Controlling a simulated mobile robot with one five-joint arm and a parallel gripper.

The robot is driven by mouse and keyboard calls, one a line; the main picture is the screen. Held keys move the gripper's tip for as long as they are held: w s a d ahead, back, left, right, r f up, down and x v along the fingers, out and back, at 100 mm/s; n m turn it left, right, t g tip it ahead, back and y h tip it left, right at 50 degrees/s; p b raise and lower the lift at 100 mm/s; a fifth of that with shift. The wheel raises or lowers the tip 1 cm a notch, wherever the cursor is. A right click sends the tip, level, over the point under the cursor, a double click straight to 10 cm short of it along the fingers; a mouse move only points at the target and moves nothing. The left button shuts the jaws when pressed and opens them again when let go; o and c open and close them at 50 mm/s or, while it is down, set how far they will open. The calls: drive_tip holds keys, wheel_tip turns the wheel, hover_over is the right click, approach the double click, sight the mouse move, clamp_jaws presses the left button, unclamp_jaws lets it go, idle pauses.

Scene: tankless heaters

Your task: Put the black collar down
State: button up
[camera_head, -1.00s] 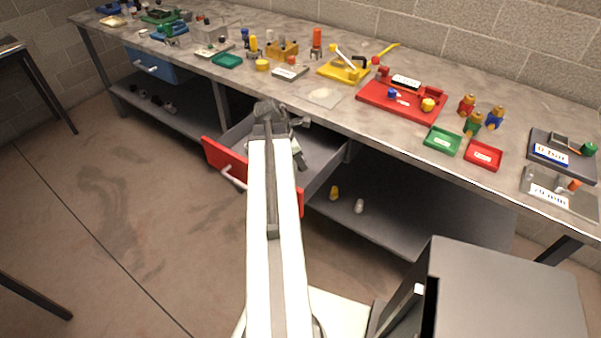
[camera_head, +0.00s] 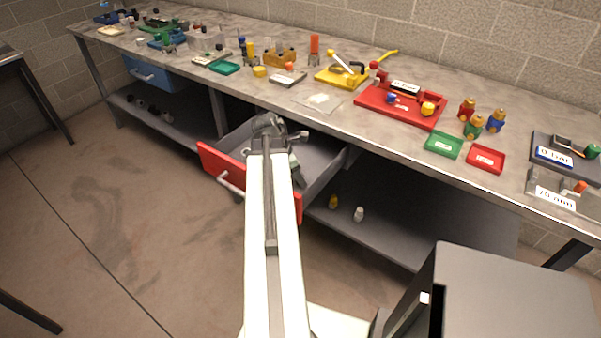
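My arm reaches forward over the open drawer with a red front (camera_head: 222,172). My gripper (camera_head: 284,140) is at the arm's far end, over the grey inside of the drawer. The wrist hides most of its fingers, so I cannot see whether they are open or shut. I cannot make out a black collar in or near the gripper. Small dark pieces lie on the lower shelf at the far left, too small to identify.
The grey bench top (camera_head: 330,122) above the drawer holds a red fixture (camera_head: 375,102), a yellow clamp fixture (camera_head: 341,77), a green tray (camera_head: 443,143) and a red tray (camera_head: 486,159). The lower shelf (camera_head: 400,225) carries small yellow and white parts.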

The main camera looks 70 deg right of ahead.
drive_tip(key=shift+r+p, duration=0.35)
drive_tip(key=p+v, duration=1)
drive_tip(key=v, duration=0.1)
drive_tip(key=shift+w+r+p, duration=0.15)
drive_tip(key=shift+r+p, duration=0.1)
drive_tip(key=shift+p, duration=0.1)
drive_tip(key=shift+a, duration=0.1)
